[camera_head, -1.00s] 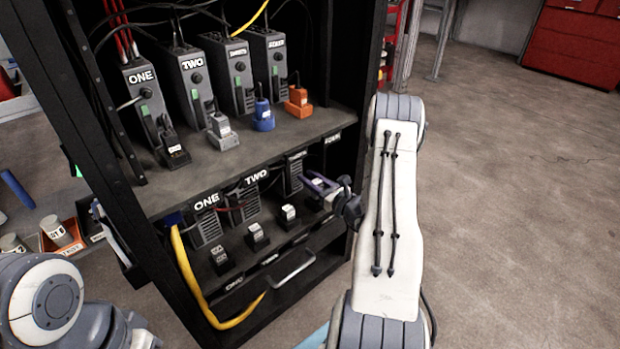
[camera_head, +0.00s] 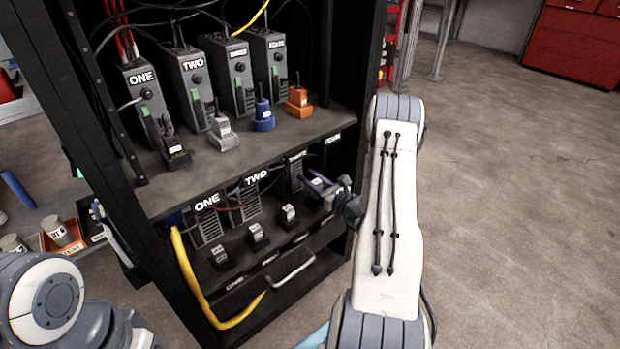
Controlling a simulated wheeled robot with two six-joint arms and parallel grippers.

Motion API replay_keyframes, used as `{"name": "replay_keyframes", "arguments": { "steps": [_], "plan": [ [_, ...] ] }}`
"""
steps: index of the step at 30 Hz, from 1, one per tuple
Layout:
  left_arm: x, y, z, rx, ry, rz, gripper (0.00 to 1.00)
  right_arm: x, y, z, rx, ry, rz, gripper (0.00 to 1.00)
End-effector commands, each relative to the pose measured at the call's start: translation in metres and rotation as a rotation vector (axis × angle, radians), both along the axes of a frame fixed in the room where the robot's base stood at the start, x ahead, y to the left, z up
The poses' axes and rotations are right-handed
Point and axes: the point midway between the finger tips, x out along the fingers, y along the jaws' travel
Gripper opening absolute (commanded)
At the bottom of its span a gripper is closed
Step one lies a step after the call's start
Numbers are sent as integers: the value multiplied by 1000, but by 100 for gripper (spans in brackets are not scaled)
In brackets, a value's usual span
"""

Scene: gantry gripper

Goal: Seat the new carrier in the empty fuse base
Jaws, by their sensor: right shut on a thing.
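My right gripper (camera_head: 318,184) reaches into the rack's lower bay from the right, at the right end of the row of fuse blocks. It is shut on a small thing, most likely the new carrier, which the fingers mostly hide. Three dark fuse blocks with pale labels stand on the lower shelf: a left one (camera_head: 220,254), a middle one (camera_head: 257,234) and a right one (camera_head: 288,213). The empty fuse base cannot be made out; the spot at the gripper is hidden. My left arm shows at the bottom left, but its gripper is out of view.
The upper shelf (camera_head: 240,150) holds several labelled grey units with grey, blue and orange plugs before them. A yellow cable (camera_head: 188,275) hangs at the lower left of the rack. A drawer handle (camera_head: 292,270) sits below the blocks. The rack's black right post (camera_head: 368,60) stands near my right arm.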

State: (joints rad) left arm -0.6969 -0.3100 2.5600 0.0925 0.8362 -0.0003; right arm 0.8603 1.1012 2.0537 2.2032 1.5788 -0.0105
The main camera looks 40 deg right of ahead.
Motion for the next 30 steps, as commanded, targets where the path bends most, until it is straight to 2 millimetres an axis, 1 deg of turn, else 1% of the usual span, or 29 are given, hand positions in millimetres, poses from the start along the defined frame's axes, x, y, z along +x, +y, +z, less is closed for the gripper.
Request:
{"name": "replay_keyframes", "arguments": {
  "steps": [8,30],
  "plan": [
    [0,0,-1,0,0,0,50,0,0,-1,0,0,0,0],
    [0,0,-14,0,0,0,50,0,0,-19,0,0,0,0]
  ]
}}
